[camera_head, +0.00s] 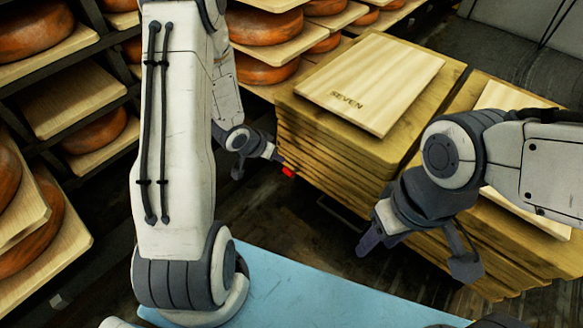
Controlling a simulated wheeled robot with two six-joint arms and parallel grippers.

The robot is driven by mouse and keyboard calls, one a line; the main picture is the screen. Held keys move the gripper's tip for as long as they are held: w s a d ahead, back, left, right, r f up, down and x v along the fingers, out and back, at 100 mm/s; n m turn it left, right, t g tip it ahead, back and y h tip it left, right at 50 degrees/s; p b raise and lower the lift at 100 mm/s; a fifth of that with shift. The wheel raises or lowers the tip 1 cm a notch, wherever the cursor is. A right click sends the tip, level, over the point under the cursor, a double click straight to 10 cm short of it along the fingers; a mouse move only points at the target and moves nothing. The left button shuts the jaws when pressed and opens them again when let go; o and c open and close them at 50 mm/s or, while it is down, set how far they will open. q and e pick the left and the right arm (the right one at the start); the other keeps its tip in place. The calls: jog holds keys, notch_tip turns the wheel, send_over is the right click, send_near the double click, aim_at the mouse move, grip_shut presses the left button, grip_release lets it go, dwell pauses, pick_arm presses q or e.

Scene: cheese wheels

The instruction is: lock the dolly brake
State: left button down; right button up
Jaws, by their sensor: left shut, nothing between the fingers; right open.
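A small red part (288,171), which looks like the brake lever, shows at the lower left corner of the near stack of wooden boards (330,165). My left gripper (272,157) is shut and empty, with its tip right beside the red part. I cannot tell whether they touch. The dolly under the stack is mostly hidden; a thin dark metal bar (342,216) shows low in front of the stack. My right gripper (418,258) is open and empty, in front of the stack's right part, with its fingers spread wide and pointing down.
A loose board marked SEVEN (370,82) lies on top of the stack. A second stack stands to the right, partly behind my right arm. Shelves with orange cheese wheels (35,28) fill the left and back. A pale blue surface (310,290) lies at the bottom, with dark floor beyond.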

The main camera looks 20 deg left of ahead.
pick_arm(q)
jog(key=b, duration=0.6)
send_near(295, 171)
jog(key=x, duration=0.3)
jog(key=w+x, duration=0.1)
jog(key=x, duration=0.1)
jog(key=shift+w+a+r, duration=0.1)
jog(key=shift+r, duration=0.05)
jog(key=shift+w+f+b, duration=0.35)
jog(key=shift+b, duration=0.1)
